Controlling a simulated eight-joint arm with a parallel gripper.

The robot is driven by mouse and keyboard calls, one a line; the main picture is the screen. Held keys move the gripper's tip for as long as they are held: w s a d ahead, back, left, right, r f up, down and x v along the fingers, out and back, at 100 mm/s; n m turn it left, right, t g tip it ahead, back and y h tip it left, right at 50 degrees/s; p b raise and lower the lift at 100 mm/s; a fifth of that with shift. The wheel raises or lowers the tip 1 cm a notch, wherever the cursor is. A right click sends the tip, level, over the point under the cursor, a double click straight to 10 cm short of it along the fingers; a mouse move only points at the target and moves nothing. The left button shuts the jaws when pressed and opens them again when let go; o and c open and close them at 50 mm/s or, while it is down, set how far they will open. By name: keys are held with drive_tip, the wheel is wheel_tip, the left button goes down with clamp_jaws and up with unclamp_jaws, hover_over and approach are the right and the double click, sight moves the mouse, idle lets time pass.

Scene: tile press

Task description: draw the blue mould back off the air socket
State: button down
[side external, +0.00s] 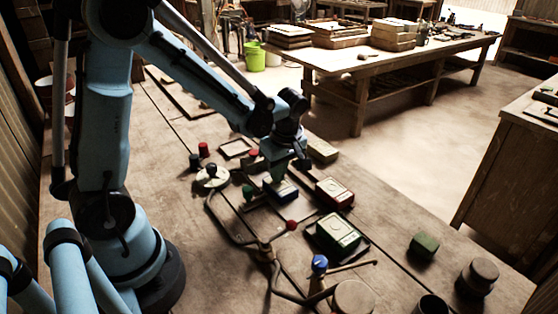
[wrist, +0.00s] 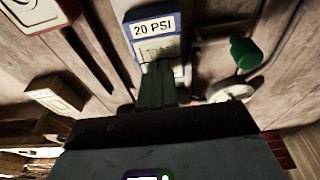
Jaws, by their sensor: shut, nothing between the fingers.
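The blue mould (side external: 287,194) sits on the bench below my gripper in the side view. In the wrist view the blue mould (wrist: 183,48) shows a white label reading 20 PSI. My gripper (wrist: 157,72) is shut, with its green fingers together and nothing between them. The fingertips overlap the mould's near part in the wrist view; whether they touch it is unclear. In the side view my gripper (side external: 278,178) is just above the mould's upper left end. The air socket cannot be clearly made out, so I cannot tell whether the mould is seated on it.
A red mould (side external: 334,194) and a green mould (side external: 338,234) lie to the right and nearer. A bent pipe (side external: 229,231) runs left of them. A green knob (wrist: 245,52) stands right of the blue mould in the wrist view. A blue-topped valve (side external: 319,265) stands in front.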

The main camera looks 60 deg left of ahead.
sight(290, 193)
drive_tip(key=shift+h, duration=0.4)
drive_tip(key=d, duration=0.5)
drive_tip(key=shift+s+d+f, duration=0.1)
drive_tip(key=shift+d+f, duration=0.15)
drive_tip(key=shift+f, duration=0.1)
drive_tip(key=shift+r, duration=0.75)
drive_tip(key=shift+d, duration=0.3)
drive_tip(key=d, duration=1.1)
drive_tip(key=shift+d, duration=0.25)
